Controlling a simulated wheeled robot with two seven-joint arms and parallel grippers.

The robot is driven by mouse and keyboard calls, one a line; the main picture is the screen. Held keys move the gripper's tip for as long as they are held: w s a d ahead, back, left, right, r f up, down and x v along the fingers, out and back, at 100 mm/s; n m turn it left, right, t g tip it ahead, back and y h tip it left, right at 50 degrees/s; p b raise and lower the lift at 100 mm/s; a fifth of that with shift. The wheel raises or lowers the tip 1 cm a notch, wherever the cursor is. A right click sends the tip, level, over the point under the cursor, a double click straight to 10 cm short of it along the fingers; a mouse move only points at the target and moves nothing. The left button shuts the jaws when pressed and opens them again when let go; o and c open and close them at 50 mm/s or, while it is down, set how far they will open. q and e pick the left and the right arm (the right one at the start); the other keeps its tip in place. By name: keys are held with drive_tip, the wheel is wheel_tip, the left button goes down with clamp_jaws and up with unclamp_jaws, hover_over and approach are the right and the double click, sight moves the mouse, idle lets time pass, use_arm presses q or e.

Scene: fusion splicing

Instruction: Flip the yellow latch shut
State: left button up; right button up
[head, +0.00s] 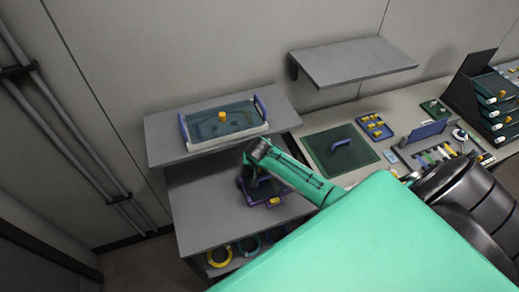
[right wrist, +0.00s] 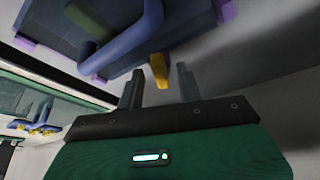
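The yellow latch (right wrist: 160,71) hangs from the edge of a dark blue-purple case (right wrist: 185,22) with a blue handle (right wrist: 104,54) in the right wrist view. In the head view the case (head: 244,188) sits on the grey bench at left, partly hidden by my right arm, with yellow (head: 275,200) at its front edge. My right gripper (right wrist: 160,78) is open, its two dark fingers apart on either side of the latch in the picture. I cannot tell whether either finger touches it. My left gripper is not in view.
A grey shelf (head: 165,146) above the case carries a blue-handled tray (head: 205,128). Coloured rings (head: 219,257) lie below the bench top. A green mat (head: 360,156) and a rack (head: 485,95) stand to the right. The bench front left of the case is bare.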

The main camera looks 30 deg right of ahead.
drive_tip(key=shift+c, duration=0.5)
clamp_jaws()
drive_tip(key=shift+s+d+r+n+y+p, duration=0.15)
drive_tip(key=shift+n+y+p, duration=0.25)
drive_tip(key=shift+n+p, duration=0.65)
drive_tip(key=shift+n+y+p, duration=0.3)
drive_tip(key=shift+n+p, duration=0.15)
drive_tip(key=shift+n, duration=0.3)
drive_tip(key=shift+d+n+t, duration=0.1)
drive_tip(key=shift+n+t, duration=0.2)
drive_tip(key=shift+n, duration=0.3)
drive_tip(key=shift+y, duration=0.3)
drive_tip(key=shift+o, duration=0.5)
unclamp_jaws()
